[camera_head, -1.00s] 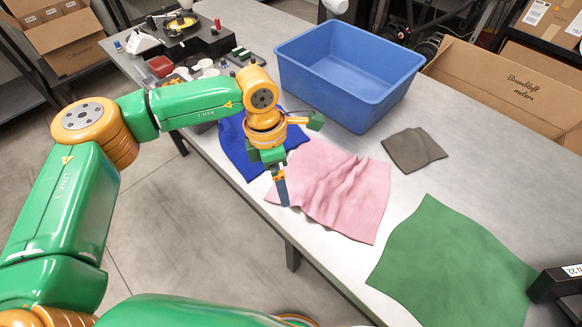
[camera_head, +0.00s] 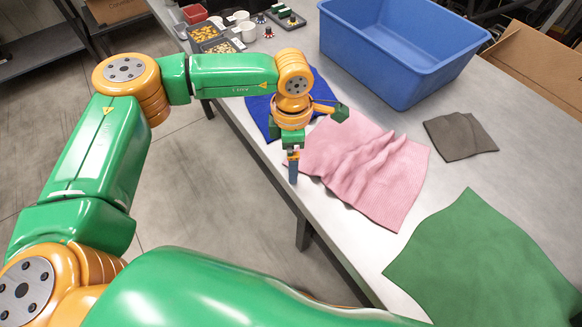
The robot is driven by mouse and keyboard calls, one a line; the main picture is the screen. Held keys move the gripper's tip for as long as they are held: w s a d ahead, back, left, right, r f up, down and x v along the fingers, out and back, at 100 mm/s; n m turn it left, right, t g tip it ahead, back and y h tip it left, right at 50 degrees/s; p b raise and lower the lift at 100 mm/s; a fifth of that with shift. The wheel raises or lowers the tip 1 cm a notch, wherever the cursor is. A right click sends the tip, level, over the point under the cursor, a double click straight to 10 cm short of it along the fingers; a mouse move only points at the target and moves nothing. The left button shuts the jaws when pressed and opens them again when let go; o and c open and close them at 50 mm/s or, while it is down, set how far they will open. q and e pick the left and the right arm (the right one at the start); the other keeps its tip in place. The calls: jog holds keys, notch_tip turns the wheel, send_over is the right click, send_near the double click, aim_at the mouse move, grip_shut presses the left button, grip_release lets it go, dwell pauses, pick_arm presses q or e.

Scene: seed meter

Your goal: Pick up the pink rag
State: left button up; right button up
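The pink rag (camera_head: 365,170) lies spread on the grey table, with several raised folds running through its middle and far part. My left gripper (camera_head: 293,178) points down at the rag's left edge, near the table's front edge. Its fingers show side-on, one behind the other, so the gap between them is hidden. I cannot tell whether the fingertips touch the rag or the table. No lifted cloth shows at the fingers. My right gripper is not in view.
A blue rag (camera_head: 262,112) lies behind my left gripper. A green rag (camera_head: 485,265) lies at the right front, and a small grey-brown rag (camera_head: 460,134) beyond the pink one. A blue bin (camera_head: 400,50) stands at the back. Trays and cups (camera_head: 220,35) crowd the far left end.

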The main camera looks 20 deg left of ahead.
pick_arm(q)
jog(key=shift+a, duration=0.1)
jog(key=shift+d+f, duration=0.1)
jog(key=shift+d, duration=0.15)
jog(key=shift+c, duration=0.2)
jog(key=shift+a, duration=0.1)
jog(key=c, duration=0.4)
grip_shut()
notch_tip(320, 180, up, 12)
jog(key=p, duration=0.7)
jog(key=shift+p, duration=0.4)
